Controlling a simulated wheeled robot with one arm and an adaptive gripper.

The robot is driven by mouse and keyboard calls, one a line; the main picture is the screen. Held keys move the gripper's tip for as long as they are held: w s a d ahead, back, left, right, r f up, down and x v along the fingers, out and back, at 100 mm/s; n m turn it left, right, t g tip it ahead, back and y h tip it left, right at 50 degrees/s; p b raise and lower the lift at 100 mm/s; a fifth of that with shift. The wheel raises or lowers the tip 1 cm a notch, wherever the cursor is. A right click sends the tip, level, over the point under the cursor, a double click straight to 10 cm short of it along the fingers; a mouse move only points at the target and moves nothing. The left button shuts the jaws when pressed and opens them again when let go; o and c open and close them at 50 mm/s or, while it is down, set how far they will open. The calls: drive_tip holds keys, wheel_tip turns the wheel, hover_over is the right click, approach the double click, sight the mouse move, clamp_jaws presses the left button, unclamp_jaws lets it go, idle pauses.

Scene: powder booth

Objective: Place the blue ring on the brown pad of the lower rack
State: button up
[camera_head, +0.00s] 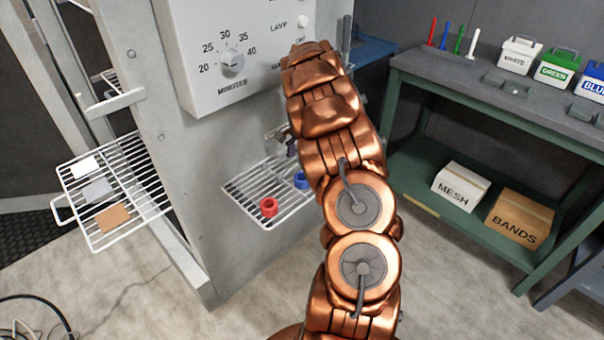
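The blue ring (301,180) lies on a small wire shelf (236,196) under the grey control cabinet, partly hidden by my arm. A red ring (268,207) stands on the same shelf, nearer its front edge. The brown pad (112,217) lies at the front of the white wire rack (140,193) at the left, with a grey pad (97,190) and a white pad (84,166) behind it. My gripper (284,143) shows only in part, above the back of the small shelf, mostly hidden behind my copper arm. Its fingers cannot be made out.
A grey cabinet with a dial (232,62) rises behind the small shelf. Its side panel (165,150) stands between shelf and rack. At the right, a green bench (480,105) holds tubs and coloured sticks, with MESH (459,188) and BANDS (518,218) boxes below. The foreground floor is mostly clear.

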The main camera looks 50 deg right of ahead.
sight(302, 176)
drive_tip(key=shift+f+p, duration=1.15)
drive_tip(key=shift+f, duration=2.9)
drive_tip(key=shift+c, duration=0.3)
drive_tip(key=c, duration=1.4)
drive_tip(key=shift+o, duration=0.2)
drive_tip(key=shift+r, duration=0.1)
